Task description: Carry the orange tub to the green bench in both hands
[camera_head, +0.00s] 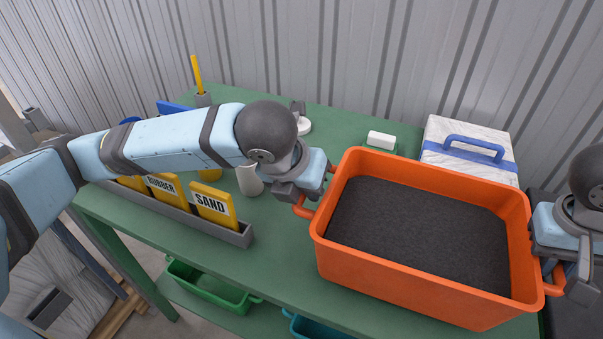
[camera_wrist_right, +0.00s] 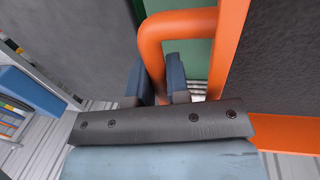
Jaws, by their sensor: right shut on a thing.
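The orange tub (camera_head: 410,296), filled with dark granular material (camera_head: 420,225), is level over the right part of the green bench (camera_head: 270,262). I cannot tell whether its base touches the bench. My right gripper (camera_head: 558,278) is at the tub's right handle. In the right wrist view its fingers (camera_wrist_right: 163,84) are shut on that orange handle (camera_wrist_right: 165,30), beside the tub wall. My left gripper (camera_head: 305,190) is at the left handle (camera_head: 304,209). Its fingers partly cover the handle, and whether they are closed on it is unclear.
A grey rack with yellow cards marked SAND (camera_head: 214,206) and RUBBER stands left. A white vase (camera_head: 249,181) is behind the left gripper. A white box with a blue handle (camera_head: 468,147) and a small white block (camera_head: 381,140) are behind the tub. A green bin (camera_head: 210,287) sits below.

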